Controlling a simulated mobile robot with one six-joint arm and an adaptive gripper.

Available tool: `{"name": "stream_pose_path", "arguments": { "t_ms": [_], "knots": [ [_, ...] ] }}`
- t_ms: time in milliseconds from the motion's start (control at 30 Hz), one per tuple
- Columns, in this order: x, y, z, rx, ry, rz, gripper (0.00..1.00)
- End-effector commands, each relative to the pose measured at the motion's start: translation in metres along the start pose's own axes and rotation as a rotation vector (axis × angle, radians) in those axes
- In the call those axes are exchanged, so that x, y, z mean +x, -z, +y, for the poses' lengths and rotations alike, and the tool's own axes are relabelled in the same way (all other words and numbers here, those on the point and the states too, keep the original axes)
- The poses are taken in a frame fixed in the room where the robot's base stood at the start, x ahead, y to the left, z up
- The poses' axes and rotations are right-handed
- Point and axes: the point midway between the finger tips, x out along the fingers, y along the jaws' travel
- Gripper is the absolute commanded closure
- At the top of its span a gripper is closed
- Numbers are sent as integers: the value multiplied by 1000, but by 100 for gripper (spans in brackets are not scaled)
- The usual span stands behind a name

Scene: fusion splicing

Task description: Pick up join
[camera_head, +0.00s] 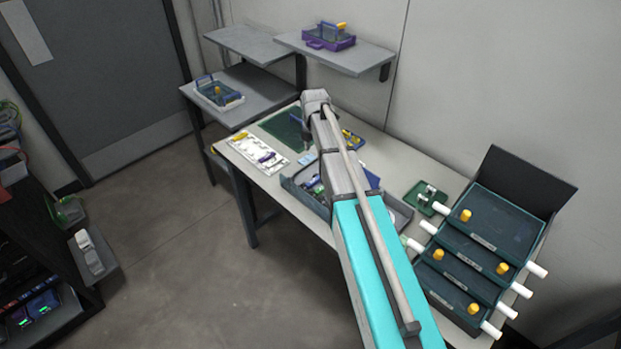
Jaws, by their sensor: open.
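My arm reaches away from me across the worktable (394,152). My gripper (307,145) is at its far end, above the table near the right edge of a green mat (280,125). It is small and partly hidden by my wrist, and I see nothing held in it. I cannot single out the join at this size. A white tray or sheet (257,153) with small yellow and dark parts lies left of my gripper. A small green tray (417,203) with white and dark pieces lies to the right of my arm.
An open blue-grey case (291,186) with parts inside sits partly under my arm. Stacked dark green trays (485,241) with yellow knobs and white rods fill the right end. Grey shelves (345,58) hold a purple box (329,39) and a blue-handled carrier (217,95).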

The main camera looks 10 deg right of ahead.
Motion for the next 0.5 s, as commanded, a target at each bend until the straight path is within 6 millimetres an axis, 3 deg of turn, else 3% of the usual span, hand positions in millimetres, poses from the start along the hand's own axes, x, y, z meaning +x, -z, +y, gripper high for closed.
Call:
{"name": "stream_pose_path", "arguments": {
  "t_ms": [500],
  "knots": [
    [3,2,2,-14,0,0,34]
  ]
}}
